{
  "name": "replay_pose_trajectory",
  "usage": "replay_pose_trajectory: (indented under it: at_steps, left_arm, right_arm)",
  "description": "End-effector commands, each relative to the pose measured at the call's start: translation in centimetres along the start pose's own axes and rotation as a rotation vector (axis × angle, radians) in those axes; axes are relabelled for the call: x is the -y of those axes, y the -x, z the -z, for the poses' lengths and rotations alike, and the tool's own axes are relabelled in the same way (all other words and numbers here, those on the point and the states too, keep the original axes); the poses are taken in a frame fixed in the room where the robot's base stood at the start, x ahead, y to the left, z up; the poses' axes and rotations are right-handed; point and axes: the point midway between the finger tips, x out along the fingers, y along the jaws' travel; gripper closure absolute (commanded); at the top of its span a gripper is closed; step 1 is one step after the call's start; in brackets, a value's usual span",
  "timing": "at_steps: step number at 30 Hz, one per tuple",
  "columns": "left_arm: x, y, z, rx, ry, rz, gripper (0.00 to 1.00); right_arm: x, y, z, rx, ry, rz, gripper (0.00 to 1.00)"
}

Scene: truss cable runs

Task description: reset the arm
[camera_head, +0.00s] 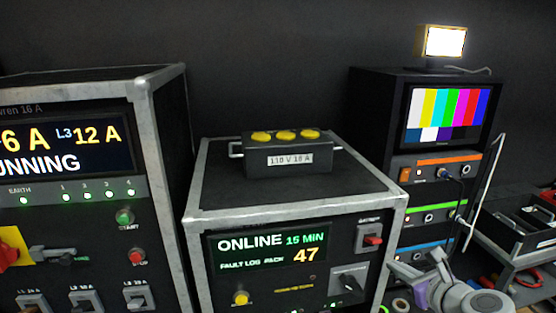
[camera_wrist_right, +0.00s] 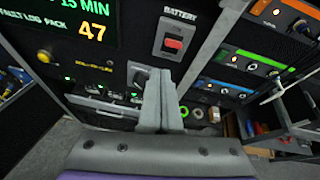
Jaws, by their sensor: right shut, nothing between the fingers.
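My right gripper (camera_head: 402,270) is at the lower right of the head view, in front of the gap between the middle case and the monitor rack. In the right wrist view its two grey fingers (camera_wrist_right: 160,85) are together with nothing between them. A dark rotary switch (camera_head: 349,281) and a red battery switch (camera_head: 372,240) are on that panel. The battery switch also shows above the fingers in the wrist view (camera_wrist_right: 173,43). My left gripper is not in view.
A black box with yellow caps (camera_head: 287,155) sits on the middle case. A large case (camera_head: 160,120) with displays stands at left. The monitor rack (camera_head: 450,115) with colour bars and a lit lamp (camera_head: 445,41) stands at right. A tool cart (camera_head: 515,235) is at far right.

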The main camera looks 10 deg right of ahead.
Motion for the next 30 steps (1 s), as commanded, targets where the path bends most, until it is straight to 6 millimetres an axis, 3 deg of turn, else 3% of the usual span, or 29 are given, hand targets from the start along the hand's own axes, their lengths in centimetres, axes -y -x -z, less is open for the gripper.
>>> replay_pose_trajectory:
  at_steps: [6, 12, 18, 21, 24, 30]
  left_arm:
    - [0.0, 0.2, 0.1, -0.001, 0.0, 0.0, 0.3]
    - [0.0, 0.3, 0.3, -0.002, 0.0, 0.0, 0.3]
    - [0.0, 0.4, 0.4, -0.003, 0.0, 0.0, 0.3]
    - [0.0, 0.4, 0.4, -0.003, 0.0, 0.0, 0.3]
    - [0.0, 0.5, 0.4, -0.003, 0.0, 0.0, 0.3]
    - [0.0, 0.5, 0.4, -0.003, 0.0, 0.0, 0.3]
  right_arm:
    - [-10.5, 0.6, 6.9, -0.146, 0.828, -0.244, 1.0]
    - [-17.4, 3.7, 15.3, -0.173, 1.75, -0.567, 1.0]
    - [-19.6, 6.6, 21.3, -0.108, 2.447, -0.854, 1.0]
    - [-19.7, 7.3, 22.7, -0.077, 2.64, -0.942, 1.0]
    - [-19.7, 7.7, 23.4, -0.061, 2.73, -0.988, 1.0]
    - [-19.7, 7.7, 23.4, -0.061, 2.734, -0.99, 1.0]
